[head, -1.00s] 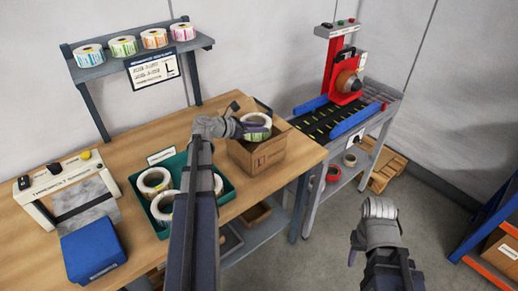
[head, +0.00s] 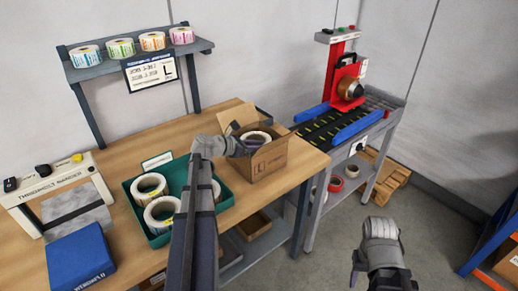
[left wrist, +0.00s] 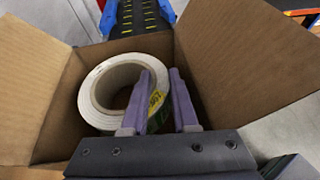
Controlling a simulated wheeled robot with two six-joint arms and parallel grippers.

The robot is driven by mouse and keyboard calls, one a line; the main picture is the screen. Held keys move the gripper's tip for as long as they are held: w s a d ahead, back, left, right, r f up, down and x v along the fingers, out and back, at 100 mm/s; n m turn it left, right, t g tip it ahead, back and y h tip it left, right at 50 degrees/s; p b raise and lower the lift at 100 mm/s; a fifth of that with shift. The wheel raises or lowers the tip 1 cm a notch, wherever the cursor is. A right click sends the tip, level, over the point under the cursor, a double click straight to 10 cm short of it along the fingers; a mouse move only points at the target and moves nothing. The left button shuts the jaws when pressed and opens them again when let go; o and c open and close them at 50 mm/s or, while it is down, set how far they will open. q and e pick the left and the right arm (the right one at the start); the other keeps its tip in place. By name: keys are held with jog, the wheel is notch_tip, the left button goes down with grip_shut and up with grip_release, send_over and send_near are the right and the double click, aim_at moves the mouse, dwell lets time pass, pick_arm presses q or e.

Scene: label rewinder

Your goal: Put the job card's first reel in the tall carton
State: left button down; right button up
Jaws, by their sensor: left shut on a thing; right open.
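The brown carton (head: 270,165), flaps open, stands at the right end of the wooden bench. A white label reel (head: 262,136) with a green and yellow label is inside it; the reel also shows in the left wrist view (left wrist: 97,98), tilted between the carton walls (left wrist: 228,45). My left gripper (head: 241,148) reaches into the carton and is shut on the reel's side, fingers (left wrist: 163,105) astride it. Whether the reel touches the bottom is hidden. The job card (head: 152,71) hangs under the shelf, its small print unreadable. My right gripper (head: 357,270) is open and empty over the floor.
A green tray (head: 133,207) holds more white reels (head: 150,186). Several coloured reels (head: 122,47) stand on the shelf. A blue box (head: 82,262) and a printer-like machine (head: 60,195) are at left. The red rewinder (head: 345,85) with its conveyor stands right of the bench.

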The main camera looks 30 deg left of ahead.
pick_arm(q)
jog(key=shift+f+b, duration=0.6)
jog(key=c, duration=1)
grip_release()
jog(key=shift+o, duration=0.2)
